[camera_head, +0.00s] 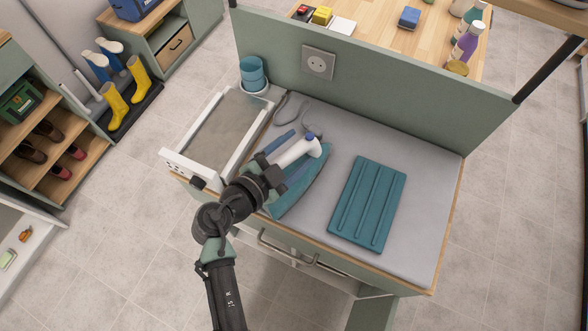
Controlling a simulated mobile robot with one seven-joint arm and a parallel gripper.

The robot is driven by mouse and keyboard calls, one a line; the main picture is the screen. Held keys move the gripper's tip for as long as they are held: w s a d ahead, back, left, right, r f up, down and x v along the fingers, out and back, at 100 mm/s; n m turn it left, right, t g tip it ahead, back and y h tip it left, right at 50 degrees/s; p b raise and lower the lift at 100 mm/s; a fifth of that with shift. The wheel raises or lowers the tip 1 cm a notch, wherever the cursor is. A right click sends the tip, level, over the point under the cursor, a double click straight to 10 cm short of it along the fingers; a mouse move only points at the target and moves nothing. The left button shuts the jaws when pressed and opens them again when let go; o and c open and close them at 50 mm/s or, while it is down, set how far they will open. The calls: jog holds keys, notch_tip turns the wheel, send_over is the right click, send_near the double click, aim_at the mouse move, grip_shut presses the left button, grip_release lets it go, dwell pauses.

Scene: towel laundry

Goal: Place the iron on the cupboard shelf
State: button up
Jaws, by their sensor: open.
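A green door or panel (371,314) stands out below the worktop's front edge. The cupboard shelf itself is not clearly visible.
A teal ribbed mat (368,205) lies to the right on the worktop (428,235). A white-framed tray (222,130) and a blue pot (252,72) are at the left. A green panel (385,75) with a socket (318,63) rises behind. A handle (287,251) sticks out in front.

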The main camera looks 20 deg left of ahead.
grip_shut()
dwell(1.2)
jog(key=shift+w+r, duration=0.1)
jog(key=shift+r, duration=0.1)
